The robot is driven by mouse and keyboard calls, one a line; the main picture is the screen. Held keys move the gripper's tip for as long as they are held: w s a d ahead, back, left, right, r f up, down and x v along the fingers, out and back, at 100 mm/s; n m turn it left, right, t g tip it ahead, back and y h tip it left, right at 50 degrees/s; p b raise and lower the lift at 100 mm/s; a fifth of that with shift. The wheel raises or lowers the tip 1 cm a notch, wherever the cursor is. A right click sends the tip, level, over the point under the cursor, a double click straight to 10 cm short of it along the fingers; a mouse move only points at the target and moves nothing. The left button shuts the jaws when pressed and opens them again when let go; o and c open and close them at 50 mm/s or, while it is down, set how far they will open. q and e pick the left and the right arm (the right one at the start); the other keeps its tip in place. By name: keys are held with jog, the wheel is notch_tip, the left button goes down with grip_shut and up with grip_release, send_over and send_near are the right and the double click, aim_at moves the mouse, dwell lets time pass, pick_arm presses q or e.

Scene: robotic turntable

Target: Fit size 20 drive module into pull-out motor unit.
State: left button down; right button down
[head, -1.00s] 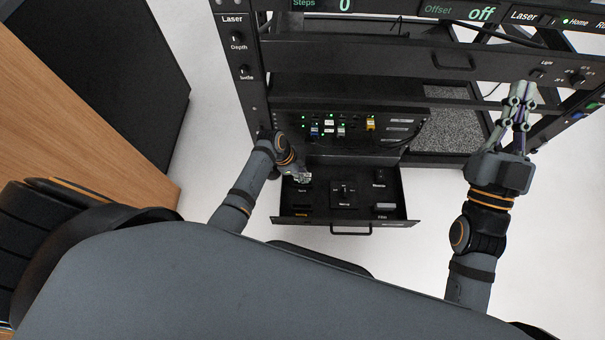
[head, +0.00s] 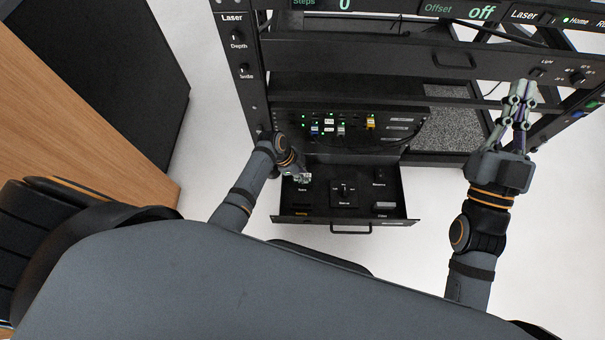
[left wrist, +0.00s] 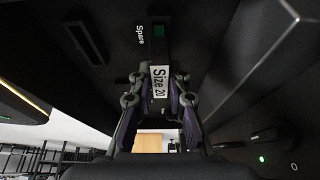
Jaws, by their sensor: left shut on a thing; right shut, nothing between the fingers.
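The pull-out motor unit is a black drawer (head: 386,216), open at the bottom of the rack. My left gripper (head: 303,178) is over the drawer's back left part, near a "Spare" label. In the left wrist view my left gripper (left wrist: 158,100) is shut on the size 20 drive module (left wrist: 160,82), whose white "Size 20" label faces the camera. A dark slot with a green patch (left wrist: 159,31) lies just beyond the module, beside the "Spare" label. I cannot tell whether the module touches it. My right gripper (head: 521,100) is shut and empty, at the rack's right side.
A panel (head: 350,128) with small lit modules and cables sits above the drawer. The drawer has a front handle (head: 351,229) and a raised block (head: 344,192) in its middle. Rack posts stand on both sides. The floor in front of the drawer is clear.

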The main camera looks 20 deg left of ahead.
pick_arm(q)
jog(key=shift+f+b, duration=0.55)
jog(key=shift+f, duration=0.55)
jog(key=c, duration=1.2)
grip_release()
jog(key=v, duration=1.2)
jog(key=shift+r, duration=0.1)
